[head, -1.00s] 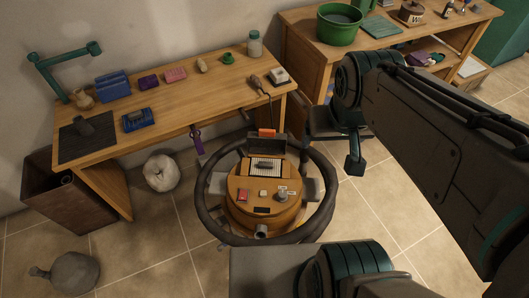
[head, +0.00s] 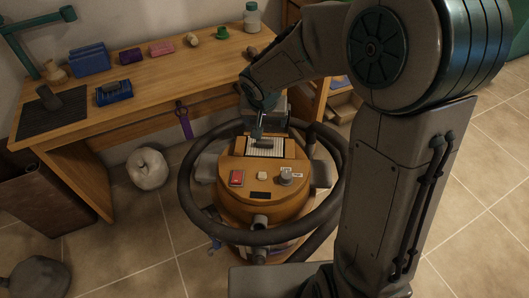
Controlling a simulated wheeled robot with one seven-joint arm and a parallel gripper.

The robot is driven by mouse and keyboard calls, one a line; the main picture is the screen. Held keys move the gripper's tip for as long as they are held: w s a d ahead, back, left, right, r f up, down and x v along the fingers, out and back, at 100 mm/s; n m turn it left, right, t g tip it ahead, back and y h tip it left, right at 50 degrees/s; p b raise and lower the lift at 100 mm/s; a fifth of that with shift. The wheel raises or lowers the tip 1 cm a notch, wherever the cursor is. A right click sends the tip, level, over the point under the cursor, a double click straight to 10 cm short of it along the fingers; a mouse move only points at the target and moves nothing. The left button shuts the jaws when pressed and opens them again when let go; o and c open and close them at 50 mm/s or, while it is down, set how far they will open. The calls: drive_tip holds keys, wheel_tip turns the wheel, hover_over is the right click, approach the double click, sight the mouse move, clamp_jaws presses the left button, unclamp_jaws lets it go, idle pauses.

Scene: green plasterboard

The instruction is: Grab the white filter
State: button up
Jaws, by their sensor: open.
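The white filter (head: 254,152) is a ribbed pale panel with a dark grip on its middle. It lies in the open compartment on top of the orange vacuum cleaner (head: 237,165), in the middle of the head view. My gripper (head: 258,131) hangs from above right, with its fingertips pointing down close to the far side of the filter's dark grip. The gripper is open and appears empty. I cannot tell whether the fingers touch the grip. My arm hides part of the vacuum's raised lid.
A thick dark hose (head: 191,190) loops around the vacuum. Behind it, a wooden workbench (head: 165,75) carries a blue box (head: 90,60), a jar (head: 252,17) and other small items. A round pale bag (head: 148,169) lies on the tiled floor.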

drive_tip(key=f, duration=0.1)
drive_tip(key=b, duration=0.2)
hover_over(265, 141)
drive_tip(key=s, duration=0.2)
drive_tip(key=f, duration=0.7)
drive_tip(key=shift+w+a+f, duration=0.15)
drive_tip(key=shift+a+f, duration=0.05)
drive_tip(key=x, duration=0.1)
drive_tip(key=b+x, duration=0.1)
drive_tip(key=x, duration=0.3)
drive_tip(key=shift+s+f+b, duration=0.15)
drive_tip(key=shift+s+b, duration=0.15)
drive_tip(key=shift+s, duration=0.15)
drive_tip(key=shift+w+f, duration=0.15)
drive_tip(key=shift+f, duration=0.1)
drive_tip(key=c, duration=1.1)
drive_tip(key=shift+r, duration=0.1)
